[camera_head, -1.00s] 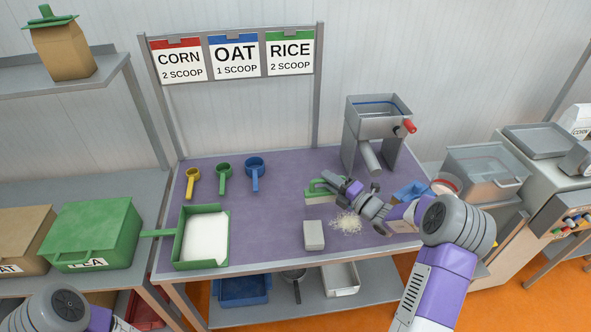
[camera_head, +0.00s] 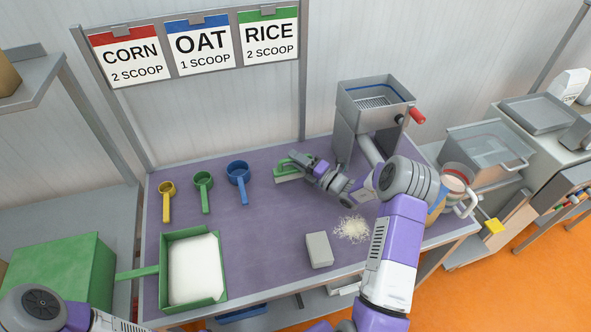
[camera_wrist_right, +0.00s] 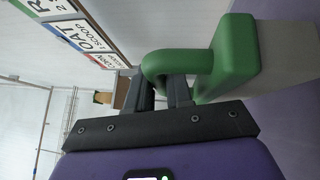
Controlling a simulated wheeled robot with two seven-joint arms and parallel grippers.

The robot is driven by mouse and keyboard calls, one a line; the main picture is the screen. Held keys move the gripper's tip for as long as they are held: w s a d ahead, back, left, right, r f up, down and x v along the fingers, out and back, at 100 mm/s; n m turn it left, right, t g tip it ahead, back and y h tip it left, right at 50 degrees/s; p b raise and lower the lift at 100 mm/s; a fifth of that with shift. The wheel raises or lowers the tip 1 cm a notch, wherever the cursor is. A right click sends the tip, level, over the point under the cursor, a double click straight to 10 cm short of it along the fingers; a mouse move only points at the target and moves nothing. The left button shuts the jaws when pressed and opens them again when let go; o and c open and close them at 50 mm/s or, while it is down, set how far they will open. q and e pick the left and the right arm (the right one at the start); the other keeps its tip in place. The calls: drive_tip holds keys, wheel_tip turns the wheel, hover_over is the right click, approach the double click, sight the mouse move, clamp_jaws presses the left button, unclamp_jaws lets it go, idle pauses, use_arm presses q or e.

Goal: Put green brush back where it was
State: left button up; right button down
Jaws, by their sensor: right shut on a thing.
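The green brush (camera_head: 284,171) has a green handle and block with pale bristles. It is at the back middle of the purple tabletop, to the left of the grey hopper machine. My right gripper (camera_head: 299,160) is shut on its handle. The right wrist view shows the green brush (camera_wrist_right: 236,55) with its looped handle between the dark fingers (camera_wrist_right: 166,88). I cannot tell whether the bristles touch the table. My left arm shows at the lower left of the head view, but its gripper is out of view.
A grey hopper machine (camera_head: 372,106) stands behind my right arm. A pale pile (camera_head: 352,228) and a grey block (camera_head: 319,250) lie near the front. Yellow (camera_head: 166,200), green (camera_head: 203,191) and blue (camera_head: 239,181) scoops lie left. A green tray (camera_head: 162,267) holds white material. The purple tabletop (camera_head: 255,235) is clear mid-left.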

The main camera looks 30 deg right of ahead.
drive_tip(key=shift+w+f+b, duration=0.1)
drive_tip(key=shift+f+b, duration=0.35)
drive_tip(key=shift+f, duration=1.4)
drive_tip(key=shift+f, duration=0.15)
drive_tip(key=c, duration=1)
unclamp_jaws()
drive_tip(key=shift+s+d, duration=0.15)
drive_tip(key=shift+s, duration=0.2)
drive_tip(key=p+v, duration=0.1)
drive_tip(key=v, duration=1)
drive_tip(key=shift+s, duration=0.15)
